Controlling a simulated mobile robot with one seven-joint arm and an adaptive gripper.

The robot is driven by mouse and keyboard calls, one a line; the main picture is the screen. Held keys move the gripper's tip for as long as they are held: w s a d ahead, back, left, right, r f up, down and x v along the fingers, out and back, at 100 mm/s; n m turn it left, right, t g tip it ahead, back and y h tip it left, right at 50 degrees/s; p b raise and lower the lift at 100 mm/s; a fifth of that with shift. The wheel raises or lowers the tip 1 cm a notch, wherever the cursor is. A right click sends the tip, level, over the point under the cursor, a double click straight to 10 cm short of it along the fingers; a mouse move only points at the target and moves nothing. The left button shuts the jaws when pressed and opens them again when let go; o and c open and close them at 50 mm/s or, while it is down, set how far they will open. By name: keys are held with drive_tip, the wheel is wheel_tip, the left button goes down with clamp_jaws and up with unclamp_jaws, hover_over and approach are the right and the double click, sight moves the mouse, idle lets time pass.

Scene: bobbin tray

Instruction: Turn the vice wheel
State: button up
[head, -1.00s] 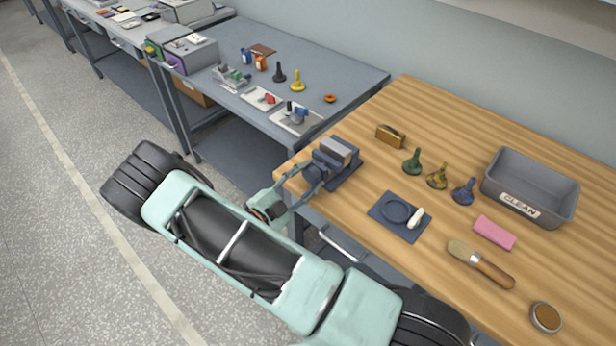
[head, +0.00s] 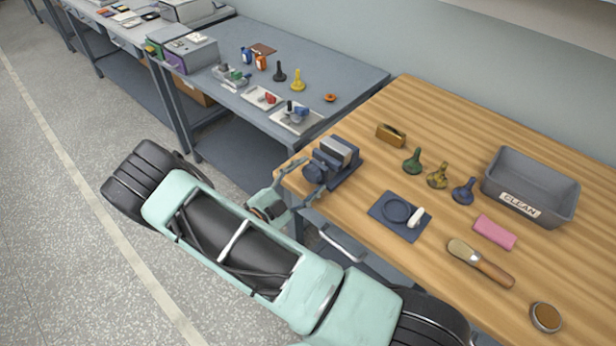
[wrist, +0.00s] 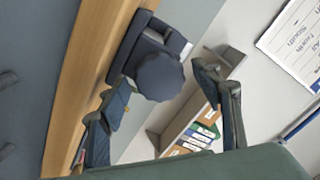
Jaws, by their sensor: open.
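The vice (head: 338,155) stands at the left corner of the wooden bench, dark blue with grey jaws. Its wheel (head: 314,172) is a dark round knob facing my arm. The wheel (wrist: 160,77) also shows in the wrist view, with part of the vice body behind it. My gripper (head: 305,179) is open at the bench edge, its fingers spread to either side of the wheel. In the wrist view one finger (wrist: 101,128) is left of and below the wheel, the other (wrist: 229,100) right of it. Gaps show between both fingers and the wheel there.
Right of the vice are a brown-yellow block (head: 390,135), several coloured spindles, a blue mat (head: 384,222), a pink block (head: 495,232), a brush (head: 482,264) and a grey CLEAN bin (head: 577,200).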

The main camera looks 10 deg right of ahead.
drive_tip(key=v, duration=1.2)
